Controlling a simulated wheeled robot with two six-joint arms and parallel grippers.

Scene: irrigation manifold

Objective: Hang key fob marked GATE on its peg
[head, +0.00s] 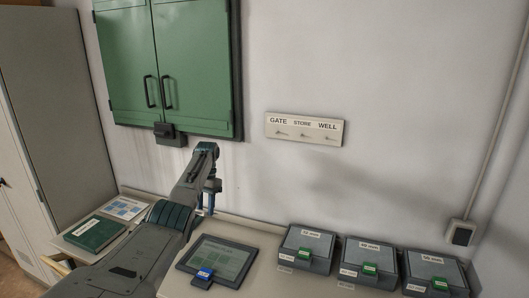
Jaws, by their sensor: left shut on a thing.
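A white peg board (304,129) hangs on the wall, with the labels GATE, STORE and WELL above three small pegs. The GATE peg (281,133) is at the left, and all three pegs look bare. My left gripper (208,204) points down in front of the wall, below and left of the board and clear of it. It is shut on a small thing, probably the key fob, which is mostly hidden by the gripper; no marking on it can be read. My right gripper is not in view.
A green cabinet (178,62) hangs at upper left. A tablet (218,260) with a blue piece at its front edge, a green book (95,234) and three grey boxes (309,247) with green tabs are on the bench. The wall around the board is clear.

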